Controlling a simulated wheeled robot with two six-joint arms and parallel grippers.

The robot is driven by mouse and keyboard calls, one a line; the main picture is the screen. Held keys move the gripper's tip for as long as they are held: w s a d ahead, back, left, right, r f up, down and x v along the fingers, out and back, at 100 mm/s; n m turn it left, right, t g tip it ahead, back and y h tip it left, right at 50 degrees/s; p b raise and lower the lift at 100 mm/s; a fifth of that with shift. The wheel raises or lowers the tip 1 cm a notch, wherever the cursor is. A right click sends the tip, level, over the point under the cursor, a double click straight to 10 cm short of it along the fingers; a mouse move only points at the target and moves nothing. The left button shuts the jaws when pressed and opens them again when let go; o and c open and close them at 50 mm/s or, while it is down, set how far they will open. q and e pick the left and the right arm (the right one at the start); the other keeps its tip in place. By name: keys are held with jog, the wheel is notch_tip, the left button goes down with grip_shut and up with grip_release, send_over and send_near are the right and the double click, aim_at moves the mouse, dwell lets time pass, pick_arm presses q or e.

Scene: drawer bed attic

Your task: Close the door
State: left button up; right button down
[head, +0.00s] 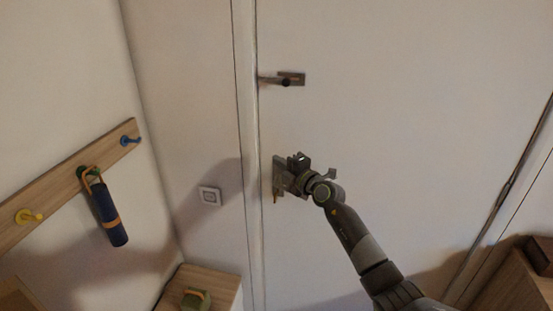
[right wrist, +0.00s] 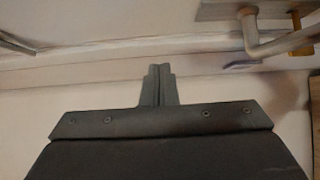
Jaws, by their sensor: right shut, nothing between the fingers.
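The white door (head: 400,90) fills the middle of the head view, its left edge beside the pale frame (head: 246,120). It looks about flush with the frame, but I cannot tell whether it is latched. A metal lever fitting (head: 291,78) sits high near that edge. A lower plate (head: 278,166) is partly hidden by my right gripper (head: 284,178). In the right wrist view, a plate with a bent lever (right wrist: 252,38) and a brass-coloured piece (right wrist: 300,42) show at upper right. My right gripper (right wrist: 160,72) is shut and empty there, apart from the lever. My left gripper is out of view.
A wooden hook rail (head: 55,190) with a hanging dark blue cylinder (head: 109,215) is on the left wall. A wall switch or socket (head: 210,196) is left of the frame. Wooden furniture stands at lower left (head: 215,281) and lower right (head: 505,285).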

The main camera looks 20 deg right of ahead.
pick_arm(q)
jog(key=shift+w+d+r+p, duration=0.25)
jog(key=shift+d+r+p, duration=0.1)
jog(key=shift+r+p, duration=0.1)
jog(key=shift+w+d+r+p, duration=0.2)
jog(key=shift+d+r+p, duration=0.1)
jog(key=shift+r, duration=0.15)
pick_arm(e)
jog(key=v, duration=0.8)
jog(key=shift+f, duration=0.45)
